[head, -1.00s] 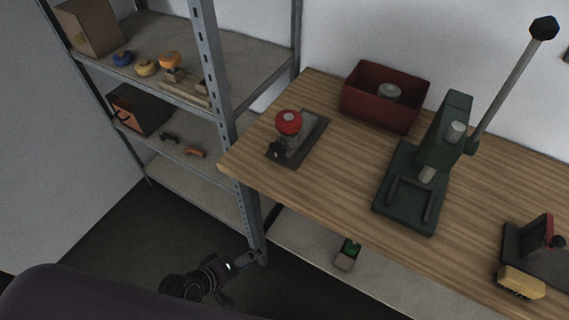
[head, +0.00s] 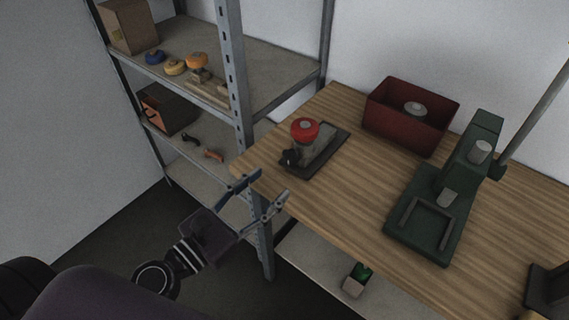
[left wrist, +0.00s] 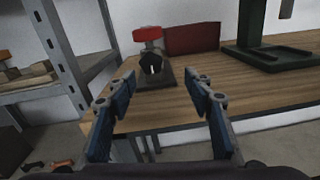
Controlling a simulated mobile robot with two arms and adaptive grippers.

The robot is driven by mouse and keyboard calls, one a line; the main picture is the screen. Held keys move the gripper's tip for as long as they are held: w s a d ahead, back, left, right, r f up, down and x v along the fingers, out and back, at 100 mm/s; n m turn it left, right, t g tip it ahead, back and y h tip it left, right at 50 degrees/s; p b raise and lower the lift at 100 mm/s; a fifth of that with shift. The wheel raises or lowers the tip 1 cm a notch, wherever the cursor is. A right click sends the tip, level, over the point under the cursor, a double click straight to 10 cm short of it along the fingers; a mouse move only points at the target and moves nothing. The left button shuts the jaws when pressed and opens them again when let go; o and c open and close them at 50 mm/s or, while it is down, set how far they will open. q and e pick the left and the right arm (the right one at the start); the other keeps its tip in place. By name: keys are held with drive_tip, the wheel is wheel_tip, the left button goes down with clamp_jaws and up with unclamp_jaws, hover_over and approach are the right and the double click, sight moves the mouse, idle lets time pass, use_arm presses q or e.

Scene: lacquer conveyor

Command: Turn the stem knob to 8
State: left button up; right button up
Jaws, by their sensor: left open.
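A small device with a red round knob (head: 305,128) on top stands on a dark plate (head: 333,151) near the left end of the wooden bench. A black knob (head: 290,157) sticks out at its front; it also shows in the left wrist view (left wrist: 151,63). Any numbers on the knobs are too small to read. My left gripper (head: 263,194) is open and empty, in front of the bench's left corner and apart from the device. In the left wrist view the device lies beyond and between the two open fingers (left wrist: 158,92). My right gripper is not in view.
A red bin (head: 409,116) with a grey round part inside stands behind the device. A green press (head: 446,195) stands to the right. A metal shelf post (head: 236,75) rises left of the bench. Bench wood between device and press is clear.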

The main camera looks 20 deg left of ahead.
sight(288, 160)
use_arm(q)
drive_tip(key=shift+n+y, duration=0.3)
drive_tip(key=shift+n, duration=0.5)
drive_tip(key=p+x, duration=0.2)
drive_tip(key=x, duration=0.1)
drive_tip(key=a+p+x, duration=0.1)
drive_tip(key=p+x, duration=0.1)
drive_tip(key=x, duration=0.1)
drive_tip(key=shift+w+r, duration=0.15)
drive_tip(key=shift+w, duration=0.3)
drive_tip(key=shift+w+d+p, duration=0.2)
drive_tip(key=shift+w+p, duration=0.15)
drive_tip(key=shift+w, duration=0.25)
drive_tip(key=c, duration=1.2)
